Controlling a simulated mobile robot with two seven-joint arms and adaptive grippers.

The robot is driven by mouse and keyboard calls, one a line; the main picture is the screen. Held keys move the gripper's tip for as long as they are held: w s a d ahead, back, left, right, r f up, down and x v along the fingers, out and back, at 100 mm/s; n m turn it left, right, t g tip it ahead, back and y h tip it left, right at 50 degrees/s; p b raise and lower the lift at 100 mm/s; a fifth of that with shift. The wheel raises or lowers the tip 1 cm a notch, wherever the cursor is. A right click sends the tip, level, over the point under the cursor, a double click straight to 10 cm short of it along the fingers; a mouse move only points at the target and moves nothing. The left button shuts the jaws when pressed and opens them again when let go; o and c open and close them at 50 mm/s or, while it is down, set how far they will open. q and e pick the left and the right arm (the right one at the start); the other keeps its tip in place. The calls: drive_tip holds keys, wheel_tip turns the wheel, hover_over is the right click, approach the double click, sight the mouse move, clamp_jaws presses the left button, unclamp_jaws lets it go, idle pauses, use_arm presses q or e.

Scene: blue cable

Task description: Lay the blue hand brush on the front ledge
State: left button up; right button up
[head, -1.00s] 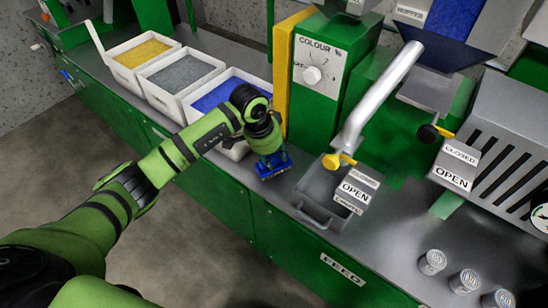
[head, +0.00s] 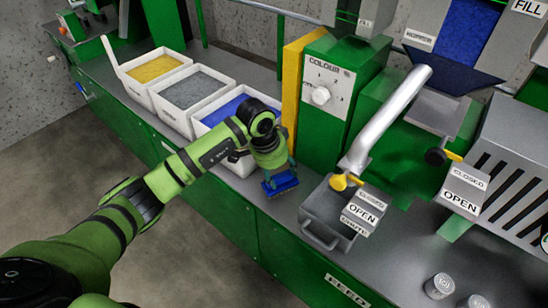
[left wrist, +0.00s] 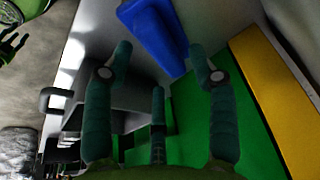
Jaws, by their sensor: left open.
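The blue hand brush (head: 281,183) lies on the grey counter's front ledge (head: 262,201), close to the front edge, between the blue-filled bin and the metal drawer. My left gripper (head: 278,167) is directly above it, fingers pointing down. In the left wrist view my left gripper (left wrist: 157,75) is open, its fingers spread with nothing clasped between them. The blue brush (left wrist: 152,35) shows beyond the fingertips there; its lower side is hidden. A small green, fingered shape at that view's left edge looks like my right gripper (left wrist: 11,46), too small and cut off to judge.
White bins of yellow (head: 153,68), grey (head: 190,90) and blue (head: 226,108) granules stand left. A yellow panel (head: 292,80) and green colour box (head: 328,100) rise behind the brush. The metal drawer (head: 322,232) stands right; metal cylinders (head: 439,286) stand farther right.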

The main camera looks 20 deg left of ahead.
use_arm(q)
drive_tip(key=p+v, duration=0.1)
drive_tip(key=v, duration=0.9)
use_arm(e)
drive_tip(key=shift+g, duration=0.7)
drive_tip(key=s, duration=0.5)
drive_tip(key=shift+s+r, duration=0.2)
drive_tip(key=shift+r, duration=0.2)
use_arm(q)
drive_tip(key=shift+r, duration=0.1)
use_arm(e)
drive_tip(key=shift+w, duration=0.35)
